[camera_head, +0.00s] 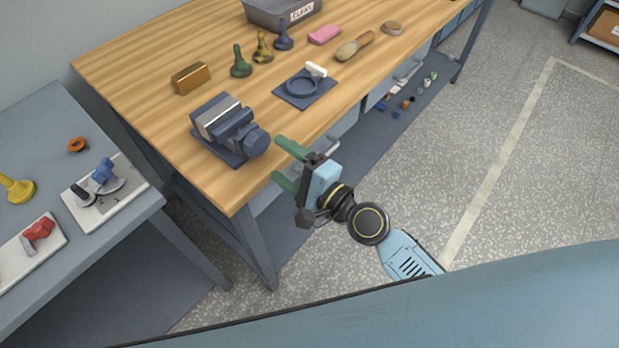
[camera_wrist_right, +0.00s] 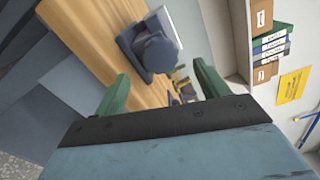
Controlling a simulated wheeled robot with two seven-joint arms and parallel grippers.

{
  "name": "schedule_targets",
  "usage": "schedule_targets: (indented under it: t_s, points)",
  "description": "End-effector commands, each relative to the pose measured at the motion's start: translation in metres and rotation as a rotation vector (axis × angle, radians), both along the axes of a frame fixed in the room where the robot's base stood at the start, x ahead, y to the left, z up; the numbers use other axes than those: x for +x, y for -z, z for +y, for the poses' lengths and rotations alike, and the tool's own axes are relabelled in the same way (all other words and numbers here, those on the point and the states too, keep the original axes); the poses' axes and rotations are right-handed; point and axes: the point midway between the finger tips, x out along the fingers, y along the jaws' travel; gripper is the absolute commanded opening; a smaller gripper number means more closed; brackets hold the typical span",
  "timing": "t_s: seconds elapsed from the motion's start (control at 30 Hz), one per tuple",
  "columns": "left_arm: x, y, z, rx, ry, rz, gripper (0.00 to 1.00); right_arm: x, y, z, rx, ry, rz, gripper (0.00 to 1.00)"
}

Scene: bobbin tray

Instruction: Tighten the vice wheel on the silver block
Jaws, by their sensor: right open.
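The blue-grey vice (camera_head: 224,124) stands near the front edge of the wooden workbench. A silver block (camera_head: 221,117) shows as a bright strip between its jaws. The dark blue vice wheel (camera_head: 257,140) faces the front right of the vice. My right gripper (camera_head: 276,159) has green fingers, is open and empty, and is just off the bench edge in front of the wheel, apart from it. In the right wrist view the wheel (camera_wrist_right: 158,54) lies ahead, between and beyond the two open fingers (camera_wrist_right: 160,88). My left gripper is not in view.
On the wooden bench (camera_head: 150,110) are a gold block (camera_head: 192,78), several bobbin-like pieces (camera_head: 240,62), a round dish on a dark mat (camera_head: 303,88), a brush (camera_head: 354,46) and a grey bin (camera_head: 284,14). A grey side table (camera_head: 35,130) stands at left.

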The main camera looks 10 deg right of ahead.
Motion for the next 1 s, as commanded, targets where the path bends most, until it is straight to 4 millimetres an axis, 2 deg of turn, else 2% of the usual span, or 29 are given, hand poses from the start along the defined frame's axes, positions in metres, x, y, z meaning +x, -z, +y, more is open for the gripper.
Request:
schedule_targets:
  t_s: [0.03,0.2,0.4,1.0]
  points:
    - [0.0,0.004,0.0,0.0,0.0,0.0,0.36,-0.011,0.003,-0.008,-0.004,0.0,0.001,0.74]
    - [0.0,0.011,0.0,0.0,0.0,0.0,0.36,-0.039,0.003,-0.028,-0.003,-0.002,0.001,0.74]
    - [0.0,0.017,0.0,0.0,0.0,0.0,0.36,-0.056,0.002,-0.041,-0.001,0.0,0.0,0.74]
    - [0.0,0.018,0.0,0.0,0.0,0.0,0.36,-0.059,0.0,-0.043,0.001,0.0,-0.001,0.74]
